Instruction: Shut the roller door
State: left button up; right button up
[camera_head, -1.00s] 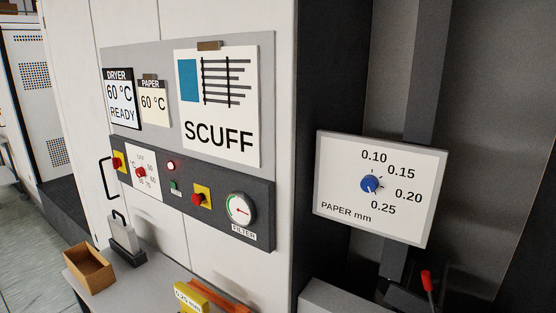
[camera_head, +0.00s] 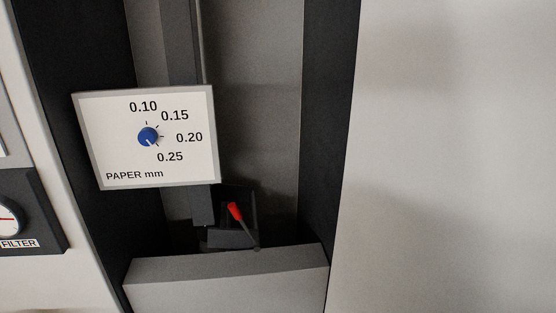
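I cannot make out a roller door for certain in the head view. A dark recess (camera_head: 262,110) stands between two pale machine panels. In its lower part a lever with a red grip (camera_head: 236,211) leans on a dark block (camera_head: 228,237). A grey box-like cover (camera_head: 228,284) with a flat top crosses the bottom of the recess, in front of the lever. Neither of my grippers is in view.
A white paper-thickness plate (camera_head: 120,160) with a blue knob (camera_head: 148,137) stands in front of the recess. A filter gauge (camera_head: 8,219) is at the left edge. A large plain pale panel (camera_head: 455,150) fills the right side.

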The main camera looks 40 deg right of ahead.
aim_at(447, 200)
jog(key=k+j, duration=0.15)
jog(key=k, duration=0.6)
jog(key=k+l+u, duration=0.1)
jog(key=k+l, duration=0.4)
jog(key=l, duration=0.15)
jog(key=k+l+u, duration=0.15)
jog(key=k+l, duration=0.35)
jog(key=l+u, duration=0.1)
jog(key=l, duration=0.9)
jog(key=i+l, duration=0.1)
jog(key=l, duration=0.95)
jog(key=i+u, duration=0.05)
